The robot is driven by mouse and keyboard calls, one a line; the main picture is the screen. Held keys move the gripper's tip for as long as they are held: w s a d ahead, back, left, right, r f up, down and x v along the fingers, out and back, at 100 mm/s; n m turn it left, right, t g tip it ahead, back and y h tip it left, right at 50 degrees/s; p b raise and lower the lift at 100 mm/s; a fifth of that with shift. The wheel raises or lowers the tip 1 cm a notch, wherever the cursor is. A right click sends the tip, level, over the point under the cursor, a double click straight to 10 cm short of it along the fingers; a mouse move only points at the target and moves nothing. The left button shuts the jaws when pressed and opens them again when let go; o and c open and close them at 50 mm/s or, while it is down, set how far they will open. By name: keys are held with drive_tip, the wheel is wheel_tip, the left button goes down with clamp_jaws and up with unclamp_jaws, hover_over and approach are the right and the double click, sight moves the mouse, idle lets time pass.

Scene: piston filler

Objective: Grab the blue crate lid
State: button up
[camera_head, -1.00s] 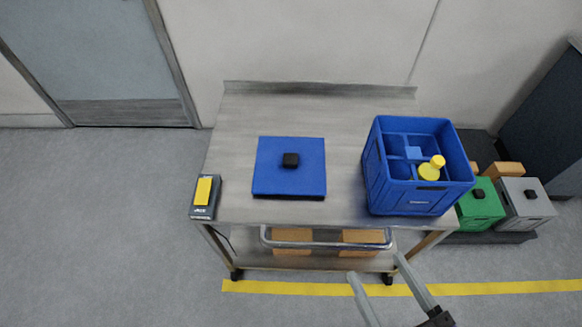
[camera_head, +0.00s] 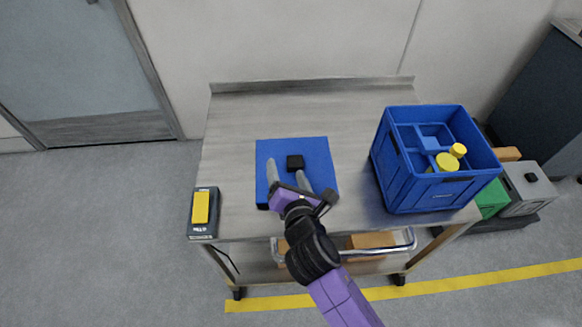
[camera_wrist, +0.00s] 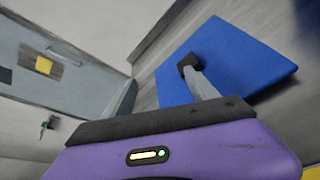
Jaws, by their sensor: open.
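The blue crate lid (camera_head: 318,156) is a flat blue square with a black knob (camera_head: 295,162) at its middle. It lies on the metal cart top, left of the blue crate. My gripper (camera_head: 286,176) is open, its two grey fingers reaching over the lid's front part. The fingertips are near the knob, one on its left and one toward its right front. In the wrist view the lid (camera_wrist: 236,62) is at upper right, and one finger overlaps the knob (camera_wrist: 188,64). Contact with the knob cannot be told.
The blue crate (camera_head: 436,190) stands on the cart's right side, with yellow-capped items (camera_head: 447,161) in its compartments. A black device with a yellow top (camera_head: 201,208) sits at the cart's left edge. The cart's back (camera_head: 290,110) is clear. Green and grey boxes stand on the right.

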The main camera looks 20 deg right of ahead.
sight(295, 161)
drive_tip(key=f+n, duration=0.1)
drive_tip(key=d+f+n, duration=0.1)
drive_tip(key=n+g+h, duration=0.1)
drive_tip(key=shift+s+d+f+n, duration=0.25)
drive_tip(key=shift+s+f+n, duration=0.05)
drive_tip(key=shift+s+f, duration=0.1)
drive_tip(key=shift+s+d+f+n+g, duration=0.15)
drive_tip(key=shift+d+f+n+g, duration=0.15)
drive_tip(key=shift+n, duration=0.5)
drive_tip(key=shift+x, duration=1)
drive_tip(key=x, duration=0.5)
drive_tip(key=shift+w+d+r+b, duration=0.2)
drive_tip(key=shift+w+d+b, duration=0.15)
drive_tip(key=shift+d, duration=0.05)
clamp_jaws()
drive_tip(key=shift+r, duration=0.1)
